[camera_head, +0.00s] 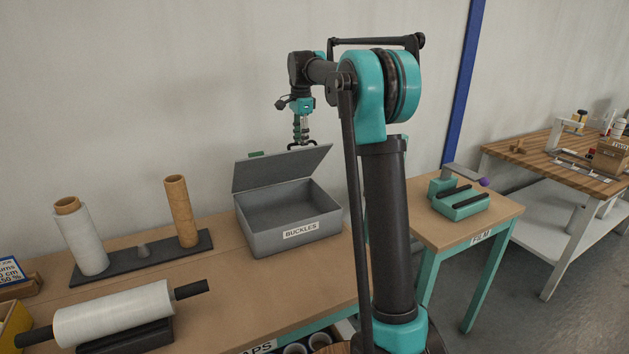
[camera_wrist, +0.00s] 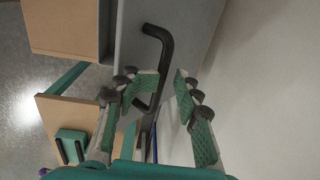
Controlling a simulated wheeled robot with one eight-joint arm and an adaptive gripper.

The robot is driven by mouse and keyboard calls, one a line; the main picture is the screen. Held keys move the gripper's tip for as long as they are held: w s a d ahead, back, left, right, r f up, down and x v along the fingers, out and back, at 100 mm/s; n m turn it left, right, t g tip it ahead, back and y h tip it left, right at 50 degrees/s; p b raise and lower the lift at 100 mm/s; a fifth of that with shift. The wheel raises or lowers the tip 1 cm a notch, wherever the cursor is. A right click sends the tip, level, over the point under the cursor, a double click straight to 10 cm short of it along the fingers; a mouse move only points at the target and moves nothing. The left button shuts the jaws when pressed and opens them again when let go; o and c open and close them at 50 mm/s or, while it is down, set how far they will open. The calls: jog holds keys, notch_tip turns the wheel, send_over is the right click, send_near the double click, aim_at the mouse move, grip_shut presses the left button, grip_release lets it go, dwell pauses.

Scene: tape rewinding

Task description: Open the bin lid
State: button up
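The grey metal bin (camera_head: 290,238), labelled "BUCKLES", stands on the wooden table. Its lid (camera_head: 283,170) is raised and tilted back on the left, so the hollow inside shows. A black handle (camera_head: 301,147) is at the lid's upper edge. My gripper (camera_head: 301,137) hangs just above the handle, pointing down. In the wrist view the bent black handle (camera_wrist: 164,42) runs between and past the green-padded fingers of my gripper (camera_wrist: 165,82). The fingers are apart, with a gap on the handle's right side. I cannot tell whether the left finger touches the handle.
A rack with a white film roll (camera_head: 80,240) and a brown tube (camera_head: 181,210) stands left of the bin. A film roll lies on a holder (camera_head: 125,335) in front. A side table with a teal device (camera_head: 461,203) and a workbench (camera_head: 560,160) are at the right. The wall is close behind.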

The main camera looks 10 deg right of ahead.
jog(key=s+d+f, duration=0.3)
jog(key=s+f, duration=0.6)
jog(key=f, duration=0.1)
jog(key=shift+s+f, duration=0.1)
jog(key=shift+s, duration=0.05)
jog(key=s+d+f+n+t, duration=0.15)
jog(key=s+f+n, duration=0.35)
jog(key=s, duration=0.5)
jog(key=s+d+f+n+t, duration=0.15)
jog(key=s+f+n, duration=0.3)
jog(key=s, duration=0.65)
jog(key=s+d+f+n+t, duration=0.1)
jog(key=s+d+f+n, duration=0.2)
jog(key=s+f+n, duration=0.5)
jog(key=w+a+r+m+g, duration=0.1)
jog(key=w+a+r+m, duration=0.1)
jog(key=w+r+m, duration=0.95)
jog(key=w+a+r+m+g, duration=0.25)
jog(key=w+r+m, duration=0.35)
jog(key=w+r, duration=0.9)
notch_tip(320, 180, down, 14)
jog(key=a, duration=0.1)
jog(key=shift+w+a+t, duration=0.2)
jog(key=shift+w+t, duration=0.1)
jog(key=shift+t, duration=0.15)
jog(key=shift+c, duration=0.4)
